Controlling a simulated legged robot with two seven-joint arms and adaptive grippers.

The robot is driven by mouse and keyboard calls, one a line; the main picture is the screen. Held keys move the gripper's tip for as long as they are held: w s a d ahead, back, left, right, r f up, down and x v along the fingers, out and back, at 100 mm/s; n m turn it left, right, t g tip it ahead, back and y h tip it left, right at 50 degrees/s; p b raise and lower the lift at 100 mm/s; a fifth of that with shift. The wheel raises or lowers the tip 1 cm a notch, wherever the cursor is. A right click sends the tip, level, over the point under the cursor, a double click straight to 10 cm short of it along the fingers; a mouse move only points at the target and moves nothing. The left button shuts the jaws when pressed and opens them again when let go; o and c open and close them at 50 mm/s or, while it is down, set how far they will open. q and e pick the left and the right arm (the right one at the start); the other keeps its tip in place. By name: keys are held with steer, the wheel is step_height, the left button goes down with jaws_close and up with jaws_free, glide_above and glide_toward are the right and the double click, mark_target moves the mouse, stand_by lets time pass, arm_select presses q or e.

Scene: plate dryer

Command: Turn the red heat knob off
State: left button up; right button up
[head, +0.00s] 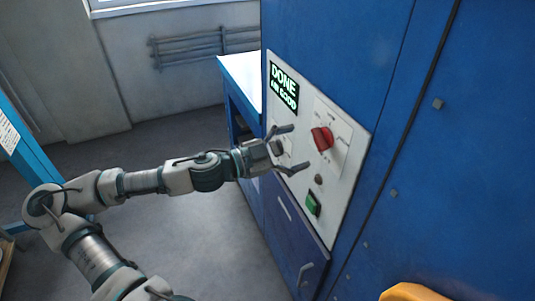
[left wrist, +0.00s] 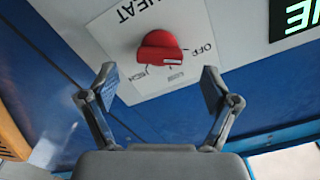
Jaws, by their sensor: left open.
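The red heat knob (head: 322,139) sits on a white label plate on the machine's pale control panel. In the left wrist view the knob (left wrist: 160,48) is just beyond the fingertips, roughly centred between them, with "HEAT" and "OFF" printed around it. I cannot tell which mark it points at. My left gripper (head: 298,148) is open and empty, facing the panel just left of the knob. In the left wrist view its two spread fingers (left wrist: 158,78) show apart from the knob. My right gripper is not in view.
A display (head: 284,86) reading "DONE AIR GOOD" is above the knob. A dark knob (head: 277,147) lies left of it, partly behind my gripper, and a green button (head: 313,204) below. A blue cabinet (head: 405,200) fills the right.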

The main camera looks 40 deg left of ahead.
arm_select(q)
steer(key=v, duration=0.7)
steer(key=shift+a+f, duration=0.15)
steer(key=shift+a, duration=0.05)
steer(key=shift+s, duration=0.1)
